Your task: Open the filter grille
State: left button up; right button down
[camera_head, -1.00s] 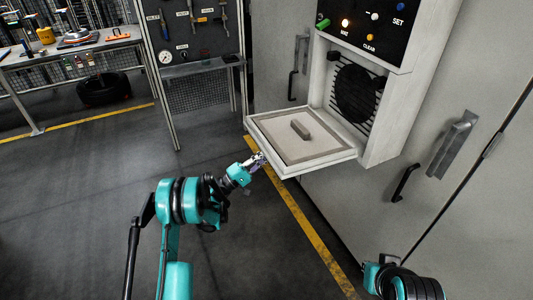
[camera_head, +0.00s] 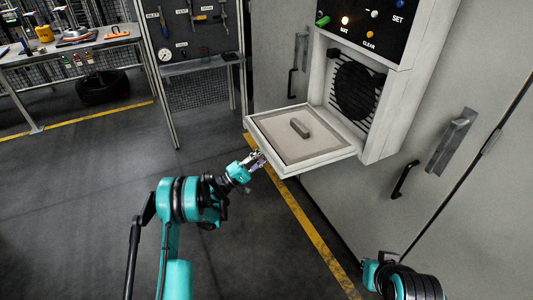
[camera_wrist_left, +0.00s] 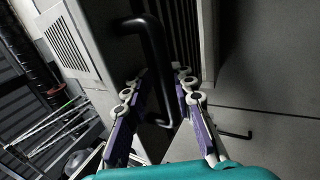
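The filter grille (camera_head: 282,147) is a white framed flap with a beige inner face and a grey bar. In the head view it hangs folded down, nearly level, in front of the housing opening with its round black fan (camera_head: 358,92). My left gripper (camera_head: 257,159) is just below the flap's front edge. In the left wrist view a black bar handle (camera_wrist_left: 150,32) runs down between the fingers of the left gripper (camera_wrist_left: 161,73). The fingers stand apart, with a gap around the handle. The right arm shows at the lower right; its gripper is out of frame.
A control panel (camera_head: 378,25) with coloured buttons is above the opening. A grey cabinet wall with a handle (camera_head: 404,180) stands at the right. A tool board (camera_head: 195,30) and a workbench (camera_head: 80,45) are behind. Floor on the left is clear.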

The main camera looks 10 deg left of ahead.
pick_arm(q)
jog(key=v, duration=1.2)
jog(key=shift+a, duration=0.1)
